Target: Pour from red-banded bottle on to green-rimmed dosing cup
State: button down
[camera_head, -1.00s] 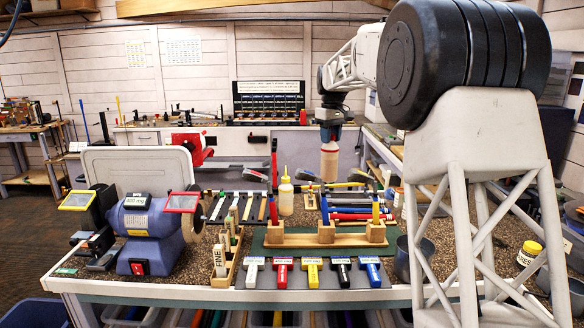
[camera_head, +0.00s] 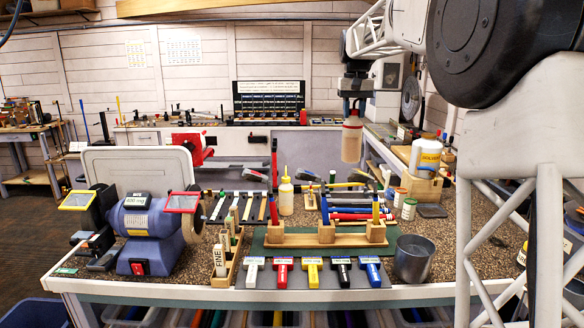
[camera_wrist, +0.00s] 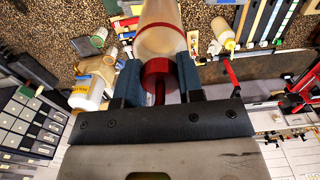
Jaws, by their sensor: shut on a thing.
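The red-banded bottle (camera_head: 352,141) hangs upright in the air over the right part of the bench. My gripper (camera_head: 353,104) is shut on its upper end. In the wrist view the bottle (camera_wrist: 160,32) with its red band lies between the two blue fingers (camera_wrist: 159,85). A small pale cup with a green rim (camera_head: 409,209) stands on the bench, lower and to the right of the bottle. What looks like this green-rimmed cup (camera_wrist: 92,43) also shows left of the bottle in the wrist view. The bottle is apart from the cup.
A grey metal pot (camera_head: 413,259) stands in front. A yellow-capped squeeze bottle (camera_head: 286,196) stands to the left.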

jog(key=w+d+f+m, duration=1.1)
jog(key=w+d+f, duration=0.7)
jog(key=w, duration=0.3)
jog(key=shift+f, duration=0.55)
jog(key=shift+d, duration=0.2)
jog(key=s+d+f+t+y, duration=0.3)
jog(key=d+f+t+y, duration=0.3)
jog(key=y, duration=0.5)
jog(key=shift+s+f, duration=0.2)
jog(key=shift+s, duration=0.1)
dwell(0.5)
jog(key=shift+t, duration=0.3)
jog(key=shift+d+f+t+y, duration=0.15)
jog(key=shift+f+t+y, duration=0.35)
jog(key=shift+y, duration=0.6)
dwell(1.9)
